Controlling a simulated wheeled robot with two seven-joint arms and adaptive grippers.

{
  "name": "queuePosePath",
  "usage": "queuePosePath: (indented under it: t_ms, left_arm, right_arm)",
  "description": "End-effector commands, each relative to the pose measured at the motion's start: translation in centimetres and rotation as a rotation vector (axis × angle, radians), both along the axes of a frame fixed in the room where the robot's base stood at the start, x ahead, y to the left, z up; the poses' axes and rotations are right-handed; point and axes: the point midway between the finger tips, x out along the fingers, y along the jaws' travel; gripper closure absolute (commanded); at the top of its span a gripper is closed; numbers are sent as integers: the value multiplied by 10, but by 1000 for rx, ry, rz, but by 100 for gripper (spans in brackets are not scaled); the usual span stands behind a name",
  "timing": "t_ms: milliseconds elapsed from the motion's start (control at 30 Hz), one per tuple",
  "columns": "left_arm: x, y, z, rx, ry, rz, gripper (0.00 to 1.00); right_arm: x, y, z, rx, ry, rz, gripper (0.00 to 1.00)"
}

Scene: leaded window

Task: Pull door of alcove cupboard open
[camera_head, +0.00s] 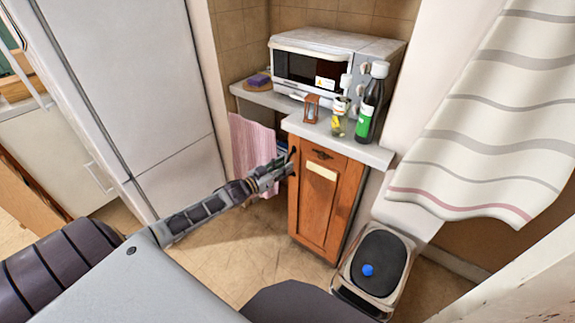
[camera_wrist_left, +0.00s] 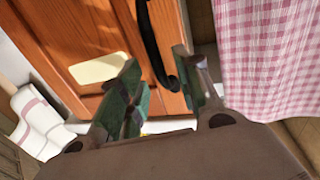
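The alcove cupboard door (camera_head: 323,219) is orange-brown wood with a pale label, under a white counter, and looks shut. Its dark handle (camera_head: 292,155) is upright near the door's left edge. In the left wrist view the door (camera_wrist_left: 85,35) fills the upper left, and the curved black handle (camera_wrist_left: 151,42) runs down toward my fingers. My left gripper (camera_head: 287,166) is at the handle. In the wrist view its fingers (camera_wrist_left: 157,72) are apart, one on each side of the handle's lower end. I cannot tell whether either finger touches it. My right gripper is not in view.
A pink checked towel (camera_head: 252,145) hangs just left of the cupboard. A microwave (camera_head: 318,62), a bottle (camera_head: 370,102) and small items stand on the counter (camera_head: 345,145). A bin (camera_head: 380,262) stands at the door's lower right. Clear floor (camera_head: 235,250) lies in front.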

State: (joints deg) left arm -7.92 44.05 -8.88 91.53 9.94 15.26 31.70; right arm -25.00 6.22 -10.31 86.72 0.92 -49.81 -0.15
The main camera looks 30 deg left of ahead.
Motion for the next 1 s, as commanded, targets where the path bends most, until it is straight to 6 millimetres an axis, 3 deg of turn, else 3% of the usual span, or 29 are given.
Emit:
queuePosePath:
  t_ms: [400, 833, 1000]
  left_arm:
    - [21, -6, -1, 0, 1, 0, 66]
    - [23, -7, 0, 0, 1, 0, 66]
    - [23, -7, 0, 0, 1, 0, 88]
  right_arm:
    - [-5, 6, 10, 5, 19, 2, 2]
    - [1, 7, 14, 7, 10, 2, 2]
    - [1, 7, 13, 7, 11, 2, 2]
